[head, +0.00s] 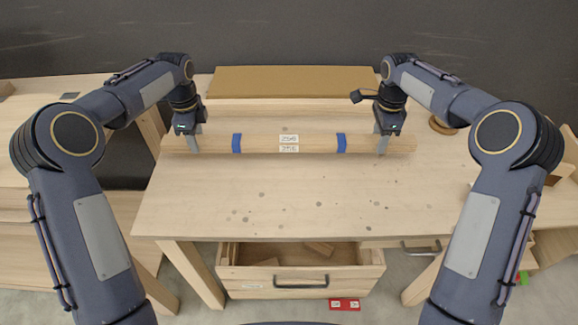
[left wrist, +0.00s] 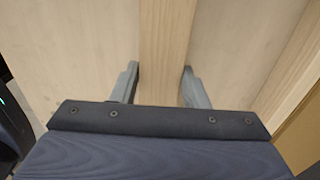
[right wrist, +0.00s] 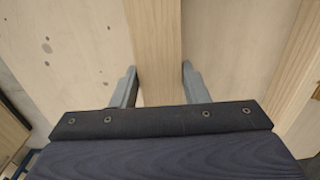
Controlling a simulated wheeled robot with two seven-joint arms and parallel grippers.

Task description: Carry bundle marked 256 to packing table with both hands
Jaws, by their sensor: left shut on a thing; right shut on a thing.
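A long light wood bundle (head: 265,143) with two blue bands lies level across the back half of the wooden table (head: 270,205). White labels (head: 289,148) sit at its middle; the handwriting is too small to read surely. My left gripper (head: 194,143) is shut on the bundle near its left end. My right gripper (head: 383,145) is shut on it near its right end. In the left wrist view the bundle (left wrist: 165,45) runs between the fingers, as does the bundle in the right wrist view (right wrist: 155,45). I cannot tell whether it touches the tabletop.
A brown board (head: 290,80) lies along the back of the table before a dark wall. An open drawer (head: 300,279) with wood pieces juts out below the front edge. A red sign (head: 344,304) is on the floor. The front tabletop is clear, with dark spots.

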